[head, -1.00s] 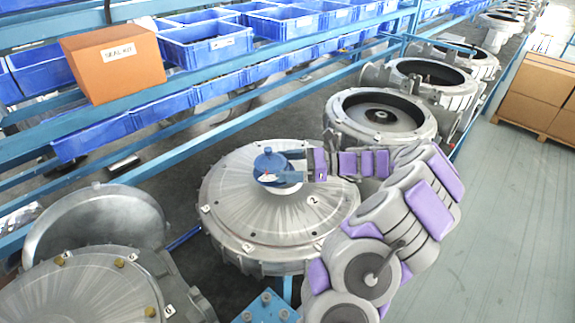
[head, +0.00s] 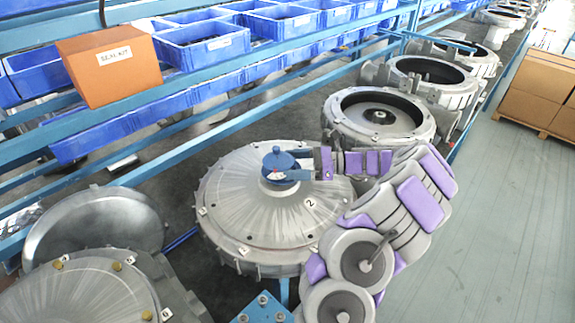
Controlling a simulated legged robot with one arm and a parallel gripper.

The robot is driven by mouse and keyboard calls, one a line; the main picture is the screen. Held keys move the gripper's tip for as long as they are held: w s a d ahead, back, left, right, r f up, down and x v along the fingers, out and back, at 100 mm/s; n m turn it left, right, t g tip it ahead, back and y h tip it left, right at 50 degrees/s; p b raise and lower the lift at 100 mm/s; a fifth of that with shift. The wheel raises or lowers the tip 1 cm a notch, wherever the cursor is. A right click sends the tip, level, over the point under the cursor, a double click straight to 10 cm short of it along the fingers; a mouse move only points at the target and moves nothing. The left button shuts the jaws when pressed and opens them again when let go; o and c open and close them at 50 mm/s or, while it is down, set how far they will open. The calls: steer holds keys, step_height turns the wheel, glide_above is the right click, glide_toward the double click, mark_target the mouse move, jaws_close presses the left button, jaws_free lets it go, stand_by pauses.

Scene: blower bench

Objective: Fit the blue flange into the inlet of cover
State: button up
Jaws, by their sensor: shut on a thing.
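The cover (head: 235,215) is a large round grey metal disc with ribs and number labels, in the middle of the head view. The blue flange (head: 279,162) is over the inlet at the cover's centre. My gripper (head: 297,169) reaches in from the right and is shut on the flange's side. The flange looks roughly upright. The inlet is mostly hidden beneath it, and I cannot tell whether the flange is seated in it or just above it.
Open blower housings (head: 378,118) stand in a row at the back right. Another housing (head: 85,290) and a leaning disc (head: 95,235) are at lower left. A blue rack holds bins (head: 203,45) and a seal kit box (head: 109,66).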

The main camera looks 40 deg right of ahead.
mark_target(283, 168)
steer(key=d, duration=0.2)
steer(key=shift+d+f, duration=0.2)
steer(key=shift+d, duration=0.1)
steer(key=a, duration=0.4)
steer(key=shift+r, duration=0.4)
steer(key=shift+a, duration=0.2)
steer(key=shift+d+f, duration=0.15)
steer(key=shift+d, duration=0.45)
steer(key=shift+d+f, duration=0.15)
steer(key=shift+d, duration=0.4)
steer(key=shift+a+r+p, duration=0.15)
steer(key=shift+a+p, duration=0.25)
steer(key=shift+a, duration=1.9)
steer(key=shift+d+p, duration=0.5)
steer(key=shift+d, duration=1)
steer(key=shift+a+p, duration=0.3)
steer(key=shift+p, duration=0.05)
